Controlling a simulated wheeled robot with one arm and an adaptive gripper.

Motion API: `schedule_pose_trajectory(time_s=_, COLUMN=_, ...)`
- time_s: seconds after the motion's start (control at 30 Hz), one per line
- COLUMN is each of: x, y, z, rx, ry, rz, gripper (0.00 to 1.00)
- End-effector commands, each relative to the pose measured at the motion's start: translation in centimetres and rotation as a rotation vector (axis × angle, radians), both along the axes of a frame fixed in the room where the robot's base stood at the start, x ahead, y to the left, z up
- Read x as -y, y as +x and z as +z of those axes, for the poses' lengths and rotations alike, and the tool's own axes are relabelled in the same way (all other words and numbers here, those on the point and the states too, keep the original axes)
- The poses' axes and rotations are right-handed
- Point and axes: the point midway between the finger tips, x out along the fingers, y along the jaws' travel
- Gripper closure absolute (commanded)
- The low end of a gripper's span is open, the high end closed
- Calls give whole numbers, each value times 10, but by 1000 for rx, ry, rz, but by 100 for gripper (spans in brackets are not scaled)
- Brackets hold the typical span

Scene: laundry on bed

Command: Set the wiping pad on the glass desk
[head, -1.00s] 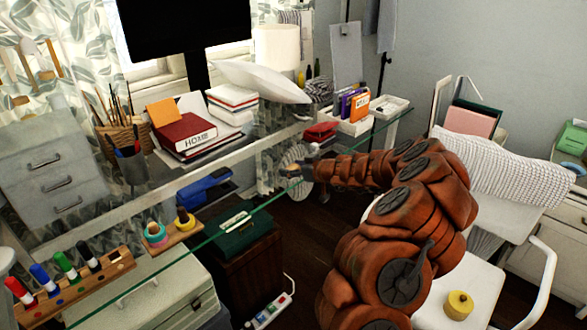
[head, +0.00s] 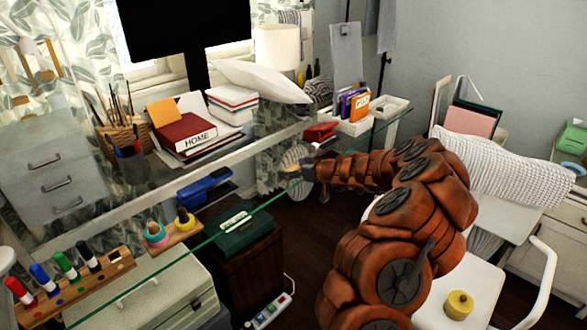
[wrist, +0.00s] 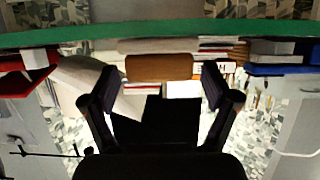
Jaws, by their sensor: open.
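My gripper (wrist: 158,85) is open in the wrist view, with one dark finger on each side. A brown-orange block with rounded corners, which looks like the wiping pad (wrist: 160,67), shows between the fingertips, with gaps on both sides. I cannot tell whether it rests on anything. In the head view my gripper (head: 301,174) is small and partly hidden at the end of my arm, by the front edge of the glass desk (head: 232,218). The desk's green edge (wrist: 160,31) crosses the top of the wrist view.
The desk holds a red book (head: 187,134), a white book stack (head: 232,103), a lamp (head: 277,48), a red box (head: 320,131) and a white organizer (head: 356,125). A marker rack (head: 70,280) lies front left. A white chair (head: 480,285) stands right.

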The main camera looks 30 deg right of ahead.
Motion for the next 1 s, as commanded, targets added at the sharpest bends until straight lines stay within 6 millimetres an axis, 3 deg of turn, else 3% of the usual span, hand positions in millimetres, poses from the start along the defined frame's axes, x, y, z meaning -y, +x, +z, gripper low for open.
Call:
schedule_pose_trajectory(time_s=0.6, x=19, y=-80, z=34, rx=0, ry=1, rz=-1, gripper=13)
schedule_pose_trajectory(time_s=1.0, x=26, y=-108, z=46, rx=0, ry=0, rz=-3, gripper=13)
